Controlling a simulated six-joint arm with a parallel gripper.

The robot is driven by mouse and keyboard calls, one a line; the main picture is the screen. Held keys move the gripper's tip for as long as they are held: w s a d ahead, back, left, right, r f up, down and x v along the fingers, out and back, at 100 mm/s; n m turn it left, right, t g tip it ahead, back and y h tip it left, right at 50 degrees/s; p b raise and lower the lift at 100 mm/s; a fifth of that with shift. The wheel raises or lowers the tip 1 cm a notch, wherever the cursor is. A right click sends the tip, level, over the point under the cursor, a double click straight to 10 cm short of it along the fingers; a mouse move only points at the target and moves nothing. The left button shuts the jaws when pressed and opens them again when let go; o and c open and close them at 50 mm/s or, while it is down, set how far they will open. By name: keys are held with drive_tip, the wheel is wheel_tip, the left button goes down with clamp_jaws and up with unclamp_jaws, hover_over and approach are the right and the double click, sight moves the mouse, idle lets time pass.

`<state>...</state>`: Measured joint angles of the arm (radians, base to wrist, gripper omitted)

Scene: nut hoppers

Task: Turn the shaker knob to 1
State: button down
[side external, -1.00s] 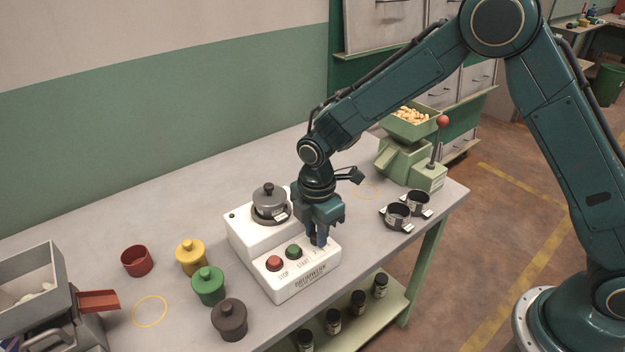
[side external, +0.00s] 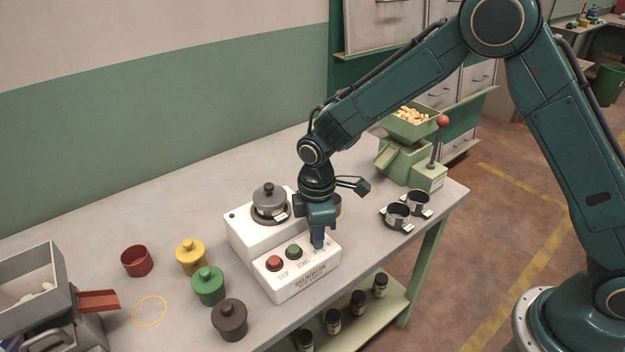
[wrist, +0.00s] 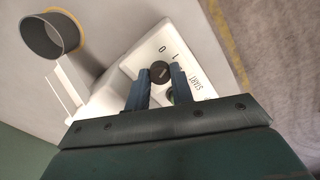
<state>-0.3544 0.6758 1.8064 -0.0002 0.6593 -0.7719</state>
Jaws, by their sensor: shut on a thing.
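The shaker (side external: 290,272) is a white unit on the table, with a red STOP button (side external: 274,263) and a green START button (side external: 293,251) on its front panel. My gripper (side external: 318,243) points down over the right end of this panel and hides the knob in the side view. In the wrist view, the small dark round knob (wrist: 160,72) sits between my two blue fingertips, and my gripper (wrist: 161,76) is shut on it. Marks that look like 0 and 1 are printed beside the knob. I cannot tell for certain which one its pale line points at.
A grey lidded pot (side external: 269,201) stands on the shaker's rear part. Yellow (side external: 191,257), green (side external: 208,286) and dark (side external: 230,320) lidded pots and a red cup (side external: 137,261) stand left. Two dark round cups (side external: 397,215) and a green hopper machine (side external: 405,160) are right.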

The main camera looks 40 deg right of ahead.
drive_tip(key=shift+m, duration=1.9)
drive_tip(key=c, duration=1.2)
unclamp_jaws()
drive_tip(key=shift+r, duration=0.1)
wheel_tip(320, 180, up, 14)
